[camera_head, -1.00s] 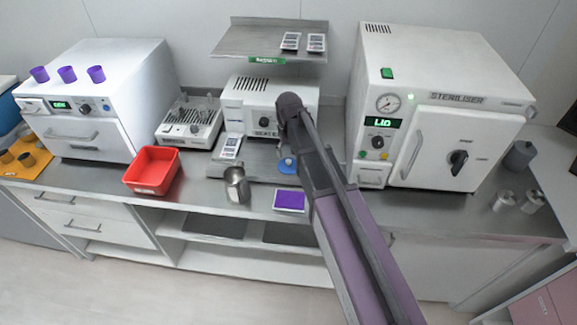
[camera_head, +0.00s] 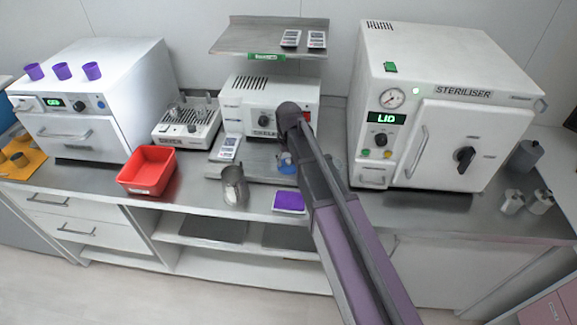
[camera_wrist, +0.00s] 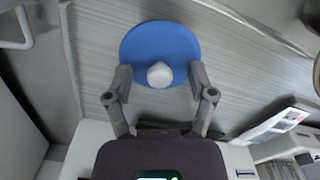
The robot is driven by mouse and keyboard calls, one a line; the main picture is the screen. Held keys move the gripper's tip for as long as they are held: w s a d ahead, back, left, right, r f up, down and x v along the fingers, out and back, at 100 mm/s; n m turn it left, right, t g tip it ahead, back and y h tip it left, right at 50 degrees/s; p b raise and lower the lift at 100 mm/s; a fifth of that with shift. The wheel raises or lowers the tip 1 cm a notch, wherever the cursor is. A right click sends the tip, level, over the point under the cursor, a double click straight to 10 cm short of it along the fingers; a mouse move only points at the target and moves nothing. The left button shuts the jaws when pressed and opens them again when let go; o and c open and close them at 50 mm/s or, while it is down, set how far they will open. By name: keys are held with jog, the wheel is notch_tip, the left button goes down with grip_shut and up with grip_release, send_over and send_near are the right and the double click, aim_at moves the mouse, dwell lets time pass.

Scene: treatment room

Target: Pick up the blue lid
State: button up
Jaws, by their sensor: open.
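The blue lid (camera_wrist: 160,36) is a flat round disc with a pale round knob, lying on a grey metal surface in the wrist view. My gripper (camera_wrist: 160,76) is open, with one finger on each side of the knob. A gap shows between each fingertip and the knob. I cannot tell the exact height of the fingertips above the disc. In the head view the blue lid (camera_head: 287,168) is a small patch on the metal tray in front of the white sealer-like device, partly hidden by my arm.
A steel jug (camera_head: 235,186) and a purple pad (camera_head: 289,202) stand nearby on the counter. A red bin (camera_head: 147,171) is to the left. The steriliser (camera_head: 455,140) stands to the right. A metal shelf (camera_head: 270,37) hangs above the white device (camera_head: 265,105).

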aim_at(289, 160)
dwell(0.3)
grip_shut()
jog(key=shift+r, duration=0.15)
dwell(0.3)
notch_tip(289, 160, up, 4)
jog(key=p, duration=0.4)
jog(key=shift+f, duration=0.2)
jog(key=s+d, duration=0.1)
jog(key=s, duration=0.4)
jog(key=s+d, duration=0.2)
jog(key=s, duration=0.3)
jog(key=s+d+r+p, duration=0.1)
jog(key=s, duration=0.4)
jog(key=shift+s+d, duration=0.2)
jog(key=shift+a, duration=0.1)
